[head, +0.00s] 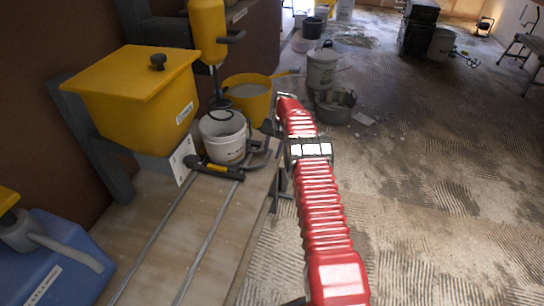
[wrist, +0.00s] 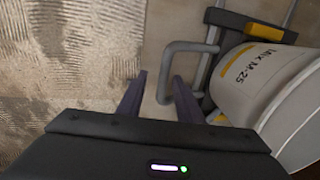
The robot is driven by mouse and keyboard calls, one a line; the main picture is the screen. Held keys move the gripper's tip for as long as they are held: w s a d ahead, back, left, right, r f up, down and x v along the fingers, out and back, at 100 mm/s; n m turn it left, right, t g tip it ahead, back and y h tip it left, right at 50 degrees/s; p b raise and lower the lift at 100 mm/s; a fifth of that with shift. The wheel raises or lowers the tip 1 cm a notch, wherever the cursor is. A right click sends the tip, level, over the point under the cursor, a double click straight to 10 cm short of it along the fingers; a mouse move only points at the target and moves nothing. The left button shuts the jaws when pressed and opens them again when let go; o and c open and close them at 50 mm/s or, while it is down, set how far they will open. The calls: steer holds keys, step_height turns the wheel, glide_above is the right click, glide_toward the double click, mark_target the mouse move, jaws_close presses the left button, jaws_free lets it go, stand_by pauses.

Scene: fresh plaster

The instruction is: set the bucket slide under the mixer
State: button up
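The bucket slide (head: 213,168) is a dark carriage with yellow stripes, sitting on two rails on the bench. It carries a white bucket (head: 222,138), labelled "Mix M-25" in the wrist view (wrist: 262,88). The slide's grey bar handle (wrist: 178,47) sticks out towards my gripper. The mixer (head: 207,32) is a yellow upright body with a shaft, behind the bucket; the bucket appears in front of it. My gripper (wrist: 159,80) is open, its dark fingers on either side of the handle's end. I cannot tell whether they touch it. The gripper is mostly hidden in the head view.
A yellow hopper (head: 135,105) stands left of the slide, and a blue canister (head: 60,262) at the lower left. A yellow tub (head: 249,98) stands behind the bucket. Grey buckets (head: 322,68) stand on the floor beyond. The floor to the right is mostly clear.

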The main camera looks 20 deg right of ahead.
step_height(320, 180, up, 6)
steer(key=d, duration=0.1)
steer(key=shift+s+d+r, duration=0.15)
steer(key=shift+s+d, duration=0.1)
steer(key=shift+s, duration=0.15)
steer(key=shift+w+a, duration=0.1)
